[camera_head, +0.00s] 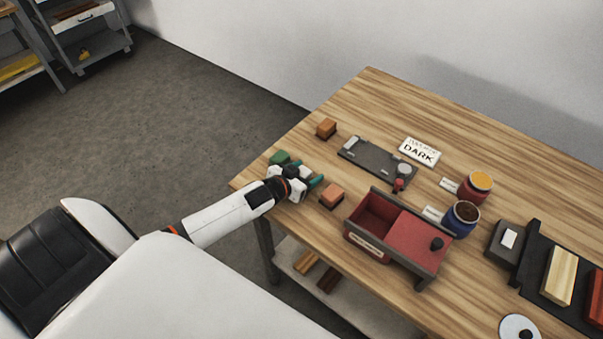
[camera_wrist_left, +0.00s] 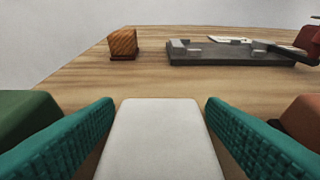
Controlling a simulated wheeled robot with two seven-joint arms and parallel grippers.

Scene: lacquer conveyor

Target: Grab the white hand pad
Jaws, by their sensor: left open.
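The white hand pad (camera_wrist_left: 155,140) lies on the table between the two teal fingers of my left gripper (camera_wrist_left: 159,128) in the left wrist view. The fingers stand apart on either side of it, with a narrow gap at each side. In the head view my left gripper (camera_head: 306,173) is low over the table's left edge and mostly hides the pad. A green pad (camera_head: 280,158) is left of the gripper and an orange-brown pad (camera_head: 332,195) is right of it. My right gripper is not in view.
A brown block (camera_head: 326,128) and a dark flat tray (camera_head: 370,160) lie beyond the gripper, near a DARK sign (camera_head: 419,151). A red box (camera_head: 415,233) stands to the right, with red (camera_head: 474,189) and blue (camera_head: 461,222) jars behind it. The far table strip is clear.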

